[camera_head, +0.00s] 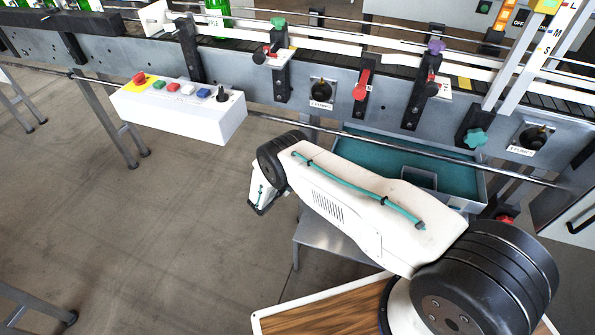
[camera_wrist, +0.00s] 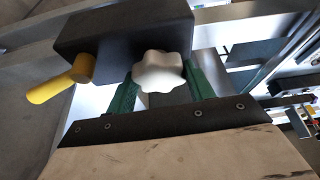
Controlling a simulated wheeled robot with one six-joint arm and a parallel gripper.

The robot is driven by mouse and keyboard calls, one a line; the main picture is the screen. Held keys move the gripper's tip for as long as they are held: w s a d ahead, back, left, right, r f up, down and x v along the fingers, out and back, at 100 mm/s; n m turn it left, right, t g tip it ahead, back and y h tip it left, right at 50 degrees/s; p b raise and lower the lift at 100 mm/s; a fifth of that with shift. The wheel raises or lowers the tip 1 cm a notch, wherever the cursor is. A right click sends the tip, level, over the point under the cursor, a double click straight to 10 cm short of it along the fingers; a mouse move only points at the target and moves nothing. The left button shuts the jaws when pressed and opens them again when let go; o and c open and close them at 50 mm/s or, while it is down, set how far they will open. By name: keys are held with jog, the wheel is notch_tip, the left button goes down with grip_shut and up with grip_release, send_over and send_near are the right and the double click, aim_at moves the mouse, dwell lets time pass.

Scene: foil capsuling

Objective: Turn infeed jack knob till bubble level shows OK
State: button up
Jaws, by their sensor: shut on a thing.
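In the wrist view, a white lobed knob (camera_wrist: 158,71) sits in front of a dark block (camera_wrist: 125,32). My gripper (camera_wrist: 160,84) has its two green fingers on either side of the knob and is shut on it. A yellow cylindrical handle (camera_wrist: 62,80) sticks out of the dark block to the left of the knob. In the head view my arm reaches down and left, and the gripper end (camera_head: 262,197) shows only in part; the held knob is hidden there. I cannot make out a bubble level in either view.
A white control box (camera_head: 180,110) with coloured buttons hangs left of my arm. The conveyor (camera_head: 390,95) with clamps and knobs runs across the back. A teal-lined tray (camera_head: 410,165) is behind my arm. Open floor (camera_head: 150,230) lies at left.

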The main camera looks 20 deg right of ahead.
dwell(0.3)
jog(key=o, duration=1)
jog(key=shift+c, duration=0.2)
jog(key=shift+a, duration=0.1)
jog(key=v, duration=0.7)
jog(key=shift+s+a, duration=0.2)
jog(key=shift+a, duration=0.1)
